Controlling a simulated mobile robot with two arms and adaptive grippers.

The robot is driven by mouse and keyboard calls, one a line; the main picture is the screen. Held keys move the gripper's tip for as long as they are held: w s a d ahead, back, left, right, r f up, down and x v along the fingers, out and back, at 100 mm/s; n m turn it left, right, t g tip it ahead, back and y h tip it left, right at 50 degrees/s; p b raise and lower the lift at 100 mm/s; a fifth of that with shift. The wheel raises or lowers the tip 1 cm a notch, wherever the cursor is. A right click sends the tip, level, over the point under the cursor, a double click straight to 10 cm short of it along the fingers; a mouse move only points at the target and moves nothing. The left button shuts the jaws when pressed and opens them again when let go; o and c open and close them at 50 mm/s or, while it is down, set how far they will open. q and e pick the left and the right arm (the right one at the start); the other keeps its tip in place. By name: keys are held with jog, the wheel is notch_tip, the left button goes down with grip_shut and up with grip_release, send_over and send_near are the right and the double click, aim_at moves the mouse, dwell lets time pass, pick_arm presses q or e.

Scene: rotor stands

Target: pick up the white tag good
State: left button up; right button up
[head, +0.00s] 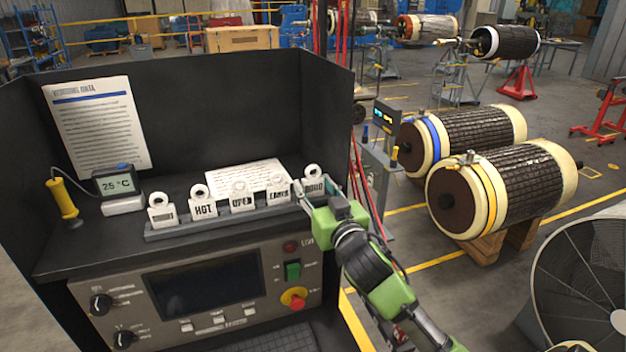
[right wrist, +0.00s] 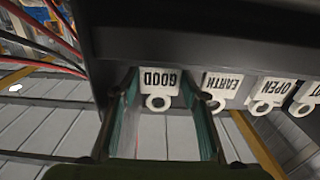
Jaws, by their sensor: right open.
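The white GOOD tag (head: 314,187) is the rightmost in a row of white tags in a dark rack (head: 215,221) on the black console. It has a ring at its top and still stands in the rack. My right gripper (head: 319,199) is open at this tag. In the right wrist view the tag (right wrist: 160,79) appears upside down between the two green fingers, with gaps showing at the sides. Its lower edge meets the dark rack. My left gripper is not in view.
The EARTH tag (right wrist: 223,85) stands close beside the GOOD tag; the OPEN tag (head: 241,198) and HOT tag (head: 204,203) are farther left. A paper sheet (head: 232,177) lies behind the rack. Red cables (head: 362,180) hang right of the console.

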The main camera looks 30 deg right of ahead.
jog(key=shift+w+d, duration=0.15)
jog(key=shift+w, duration=0.5)
jog(key=c, duration=0.5)
